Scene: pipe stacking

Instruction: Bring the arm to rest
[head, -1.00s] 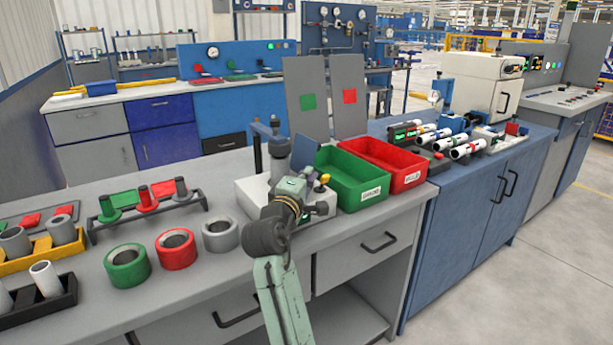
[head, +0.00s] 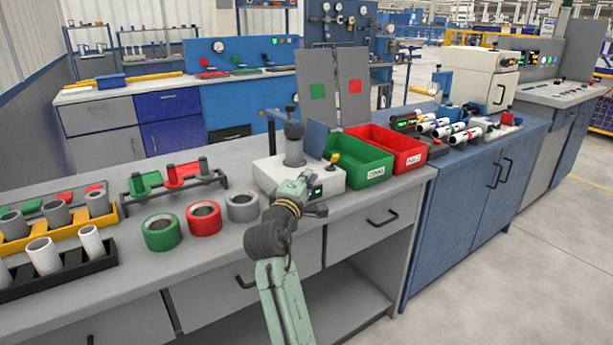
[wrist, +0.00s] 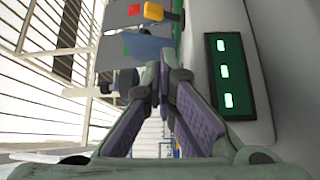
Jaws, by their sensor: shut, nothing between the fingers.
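My pale green arm reaches up from the bottom of the head view to the bench's front edge. My gripper (head: 306,175) is in front of the white device (head: 272,176) with a grey post and a green display. In the wrist view my gripper (wrist: 158,82) has its two fingers together with nothing between them. The device's display panel (wrist: 228,75) is close to the right of the fingers there. From the head view I cannot tell the exact gap between gripper and device.
Green (head: 162,233), red (head: 204,218) and grey (head: 242,206) rings stand on the bench to the left. A green bin (head: 362,172) and a red bin (head: 411,156) stand right of the device. Pipe racks are at far left. The floor at right is clear.

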